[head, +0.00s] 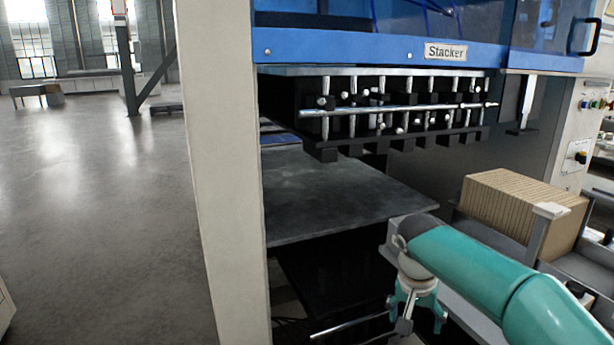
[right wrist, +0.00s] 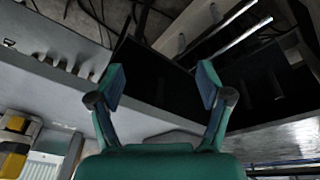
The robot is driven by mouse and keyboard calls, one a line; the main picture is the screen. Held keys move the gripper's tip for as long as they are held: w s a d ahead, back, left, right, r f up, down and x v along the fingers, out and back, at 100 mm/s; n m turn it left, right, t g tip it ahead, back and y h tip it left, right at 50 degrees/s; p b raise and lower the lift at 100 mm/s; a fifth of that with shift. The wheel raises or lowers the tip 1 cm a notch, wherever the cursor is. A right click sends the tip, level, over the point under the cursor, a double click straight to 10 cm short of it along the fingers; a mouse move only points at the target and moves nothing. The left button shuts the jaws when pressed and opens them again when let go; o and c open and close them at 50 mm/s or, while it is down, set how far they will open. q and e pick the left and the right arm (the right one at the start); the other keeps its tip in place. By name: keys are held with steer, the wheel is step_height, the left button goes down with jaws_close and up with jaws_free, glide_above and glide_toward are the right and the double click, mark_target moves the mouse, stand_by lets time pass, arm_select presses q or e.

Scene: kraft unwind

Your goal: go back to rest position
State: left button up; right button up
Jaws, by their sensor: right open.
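My right arm comes in from the lower right of the head view, in teal. My right gripper (head: 415,312) hangs low at its end, in front of the machine marked Stacker (head: 445,52). In the right wrist view the two teal fingers of the right gripper (right wrist: 163,90) stand wide apart. Nothing shows between them except dark machine parts behind. My left gripper is in neither view.
A flat grey plate (head: 330,195) lies inside the stacker, below a row of metal rods and black blocks (head: 400,110). A bundle of brown cardboard (head: 520,205) stands at the right. A pale post (head: 215,170) rises at the left. Open floor (head: 95,200) lies beyond it.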

steer(key=s+a+f+n+g+y, duration=0.15)
steer(key=s+a+f, duration=0.25)
steer(key=f, duration=0.8)
steer(key=s+a+f+n+y, duration=0.2)
steer(key=s+a+f+y, duration=0.15)
steer(key=f, duration=0.95)
steer(key=s+f, duration=0.3)
steer(key=s, duration=0.4)
steer(key=s+a+f, duration=0.1)
steer(key=s+f, duration=0.3)
steer(key=s, duration=0.3)
steer(key=s+f+y, duration=0.1)
steer(key=s+f, duration=0.3)
steer(key=s, duration=0.3)
steer(key=shift+a, duration=0.35)
steer(key=shift+f, duration=0.1)
steer(key=shift+c, duration=0.2)
